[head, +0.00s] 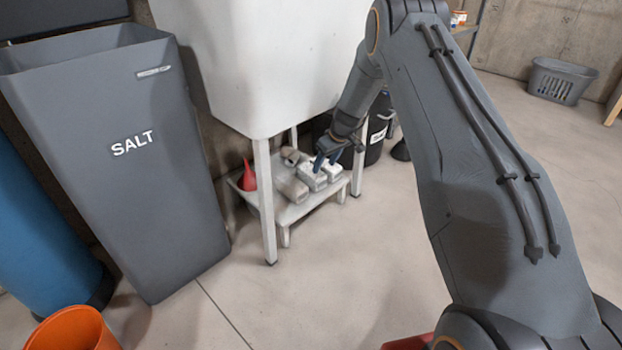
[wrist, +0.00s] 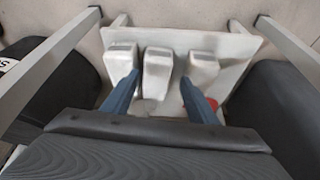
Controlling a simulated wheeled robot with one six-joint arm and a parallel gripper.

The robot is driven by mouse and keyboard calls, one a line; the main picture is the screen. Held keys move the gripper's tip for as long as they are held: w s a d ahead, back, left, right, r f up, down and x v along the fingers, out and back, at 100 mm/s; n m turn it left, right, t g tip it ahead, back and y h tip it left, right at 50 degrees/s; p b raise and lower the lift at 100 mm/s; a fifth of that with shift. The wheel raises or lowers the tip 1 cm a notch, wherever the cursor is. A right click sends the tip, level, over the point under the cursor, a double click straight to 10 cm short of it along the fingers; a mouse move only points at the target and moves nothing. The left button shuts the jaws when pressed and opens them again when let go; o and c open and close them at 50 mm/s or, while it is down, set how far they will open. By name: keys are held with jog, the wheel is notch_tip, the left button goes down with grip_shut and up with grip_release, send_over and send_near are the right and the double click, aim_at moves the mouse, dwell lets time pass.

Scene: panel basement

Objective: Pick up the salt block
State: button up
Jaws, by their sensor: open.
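Three pale salt blocks lie side by side on a low white shelf (head: 300,209) under a white tub. In the wrist view they are the left block (wrist: 121,58), the middle block (wrist: 158,66) and the right block (wrist: 203,68). My gripper (wrist: 159,77) is open, with its two blue fingers on either side of the middle block. In the head view my gripper (head: 322,161) is over the blocks at the shelf's right part and partly covers them. I cannot tell whether the fingers touch any block.
The tub's white legs (head: 264,200) stand around the shelf. A red funnel-like item (head: 248,176) sits at its left. A grey bin marked SALT (head: 130,145) stands left, with an orange bucket (head: 75,329) in front. A dark container (head: 376,125) is behind my gripper.

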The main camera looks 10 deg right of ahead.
aim_at(319, 175)
jog(key=shift+w+b+x, duration=0.15)
jog(key=shift+b+x, duration=1.05)
jog(key=shift+x, duration=1.1)
jog(key=shift+w+b+x, duration=0.15)
jog(key=shift+b+x, duration=1)
jog(key=shift+x, duration=1.1)
jog(key=shift+d+r, duration=0.1)
jog(key=shift+r, duration=0.05)
grip_shut()
jog(key=shift+r, duration=0.1)
